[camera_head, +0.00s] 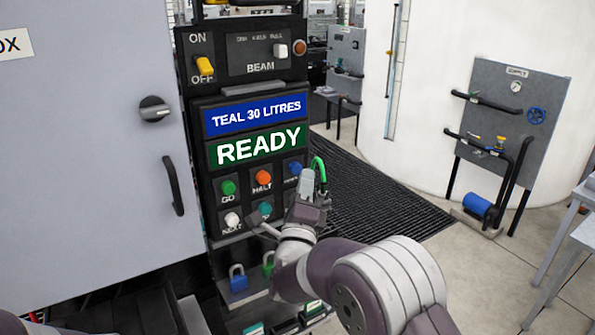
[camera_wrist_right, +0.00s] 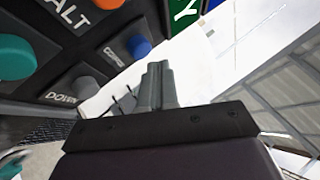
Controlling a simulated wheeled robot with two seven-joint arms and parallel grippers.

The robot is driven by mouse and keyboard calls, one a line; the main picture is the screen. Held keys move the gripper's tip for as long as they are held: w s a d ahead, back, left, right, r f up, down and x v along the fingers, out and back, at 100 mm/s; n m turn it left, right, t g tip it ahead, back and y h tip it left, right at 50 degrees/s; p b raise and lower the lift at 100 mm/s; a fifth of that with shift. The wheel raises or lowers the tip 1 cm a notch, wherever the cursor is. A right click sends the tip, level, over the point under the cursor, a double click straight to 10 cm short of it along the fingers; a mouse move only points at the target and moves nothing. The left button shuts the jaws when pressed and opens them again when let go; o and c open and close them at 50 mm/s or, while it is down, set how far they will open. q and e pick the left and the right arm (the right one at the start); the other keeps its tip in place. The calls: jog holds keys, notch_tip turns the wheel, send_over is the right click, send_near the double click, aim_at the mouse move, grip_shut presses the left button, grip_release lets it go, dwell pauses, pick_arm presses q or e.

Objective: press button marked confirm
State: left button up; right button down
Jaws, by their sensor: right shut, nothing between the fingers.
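The confirm button is the blue one (camera_head: 295,168) at the top right of the button grid on the black panel (camera_head: 195,120). In the right wrist view the blue button (camera_wrist_right: 139,47) stands beside a partly legible label, just left of my fingertips. My right gripper (camera_head: 306,182) is shut and empty, with its fingers pointing up just below and right of the button. Its closed fingers also show in the right wrist view (camera_wrist_right: 158,72). The fingertips look apart from the button, though the exact gap is hard to tell. My left gripper is out of view.
Close by are the orange halt button (camera_head: 263,177), green go button (camera_head: 228,187), white button (camera_head: 232,219) and teal button (camera_head: 265,209). A green READY screen (camera_head: 258,146) sits above. Padlocks (camera_head: 238,279) hang below. A grey cabinet (camera_head: 80,170) stands left.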

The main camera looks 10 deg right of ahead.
jog(key=s, duration=0.1)
jog(key=s+d+b, duration=0.1)
jog(key=s, duration=0.1)
jog(key=s+b, duration=0.1)
jog(key=shift+s+d, duration=0.35)
jog(key=shift+s, duration=0.05)
dwell(0.4)
